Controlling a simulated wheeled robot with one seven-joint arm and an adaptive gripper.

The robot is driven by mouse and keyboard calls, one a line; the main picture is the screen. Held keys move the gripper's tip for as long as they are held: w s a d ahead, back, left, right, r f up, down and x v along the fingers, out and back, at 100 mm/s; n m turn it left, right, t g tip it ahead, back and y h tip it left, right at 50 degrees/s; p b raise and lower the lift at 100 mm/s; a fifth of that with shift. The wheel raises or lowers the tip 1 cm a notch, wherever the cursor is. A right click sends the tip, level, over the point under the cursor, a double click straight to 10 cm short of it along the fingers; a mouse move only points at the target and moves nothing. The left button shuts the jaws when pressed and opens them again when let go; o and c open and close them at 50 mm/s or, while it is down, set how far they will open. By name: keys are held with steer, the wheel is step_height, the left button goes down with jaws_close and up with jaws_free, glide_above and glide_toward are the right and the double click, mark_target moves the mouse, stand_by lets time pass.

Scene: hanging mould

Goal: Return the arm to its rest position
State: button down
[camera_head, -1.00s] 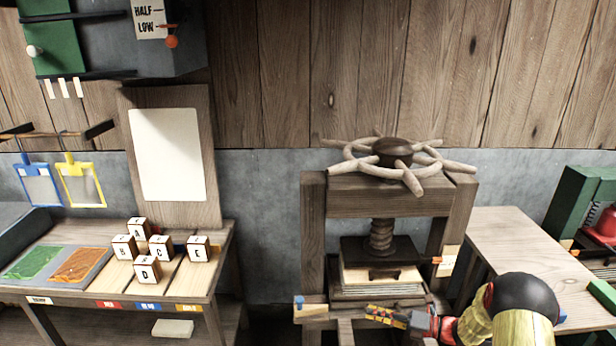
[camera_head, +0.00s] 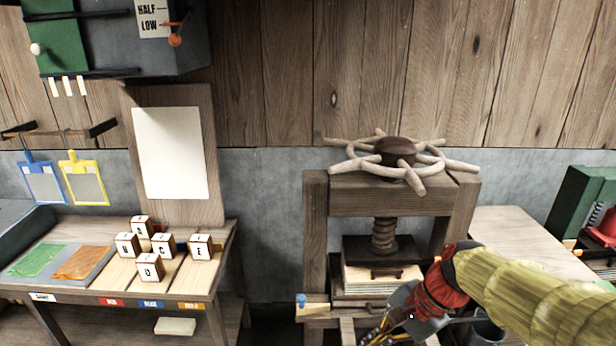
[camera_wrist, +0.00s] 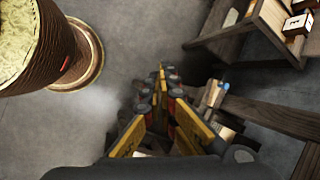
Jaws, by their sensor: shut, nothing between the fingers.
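My gripper (camera_head: 376,338) is low at the bottom right of the head view, in front of the wooden screw press (camera_head: 314,230). Its fingers are partly cut off by the lower edge there. In the wrist view my gripper (camera_wrist: 161,72) has its yellow and black fingers brought together at the tips, with nothing between them. It points down past the press's front toward the grey floor (camera_wrist: 135,25). My arm covers the lower right of the press and part of the bench behind it.
Lettered blocks (camera_head: 150,268) stand on the wooden table (camera_head: 90,286) at left. The press has a spoked wheel (camera_head: 396,158) on top. A bench (camera_head: 510,225) and green case (camera_head: 575,210) are at right. A round-based brown object (camera_wrist: 85,70) stands at left in the wrist view.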

steer(key=s+d+r+n+t+h, duration=0.2)
steer(key=s+d+n, duration=0.1)
steer(key=s+n, duration=0.2)
steer(key=s+d+r+n+t+h, duration=0.2)
steer(key=s+d+r+n+h, duration=0.1)
steer(key=s+n, duration=0.3)
steer(key=shift+s, duration=0.6)
